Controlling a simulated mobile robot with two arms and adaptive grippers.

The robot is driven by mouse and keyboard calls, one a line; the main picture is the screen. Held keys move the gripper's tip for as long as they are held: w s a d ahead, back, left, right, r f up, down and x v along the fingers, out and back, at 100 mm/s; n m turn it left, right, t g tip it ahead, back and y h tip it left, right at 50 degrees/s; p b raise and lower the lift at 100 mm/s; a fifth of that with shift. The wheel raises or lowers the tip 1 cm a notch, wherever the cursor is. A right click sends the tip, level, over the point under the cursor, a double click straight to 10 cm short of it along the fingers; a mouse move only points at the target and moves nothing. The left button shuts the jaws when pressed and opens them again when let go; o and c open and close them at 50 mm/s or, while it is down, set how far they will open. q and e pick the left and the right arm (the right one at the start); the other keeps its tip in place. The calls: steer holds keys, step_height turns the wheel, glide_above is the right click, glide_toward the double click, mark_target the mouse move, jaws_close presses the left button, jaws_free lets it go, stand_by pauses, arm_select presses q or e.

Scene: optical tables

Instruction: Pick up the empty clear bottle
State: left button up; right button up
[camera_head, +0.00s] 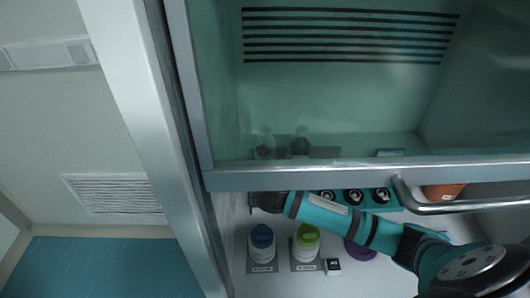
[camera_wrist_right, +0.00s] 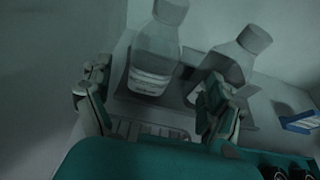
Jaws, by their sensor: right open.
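Two clear capped bottles stand side by side on a dark rack in the right wrist view: a left bottle (camera_wrist_right: 158,48) with a pale label and a right bottle (camera_wrist_right: 234,62), partly covered by a finger. I cannot tell for sure which is empty. They show only faintly behind the glass in the head view, the left one (camera_head: 265,148) and the right one (camera_head: 300,146). My right gripper (camera_head: 266,201) is under the sash edge; its open fingers (camera_wrist_right: 154,98) point toward the left bottle, with nothing held. My left gripper is out of view.
A glass sash (camera_head: 330,110) with a metal bottom rail hangs above my right arm. White bottles with a blue cap (camera_head: 262,237) and a green cap (camera_head: 307,236) stand nearby. A teal holder (camera_head: 340,194) and an orange item (camera_head: 442,190) lie right. Hood wall is left.

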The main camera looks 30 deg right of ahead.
steer(key=shift+a+f+p+x, duration=0.1)
steer(key=shift+a+p+x, duration=0.05)
steer(key=shift+x, duration=1)
steer(key=shift+a+f+p+x, duration=0.1)
steer(key=shift+x, duration=1.05)
steer(key=shift+a+f+p+x, duration=0.1)
steer(key=shift+a+p+x, duration=0.05)
steer(key=shift+x, duration=1)
steer(key=shift+r, duration=0.1)
steer(key=c, duration=1.2)
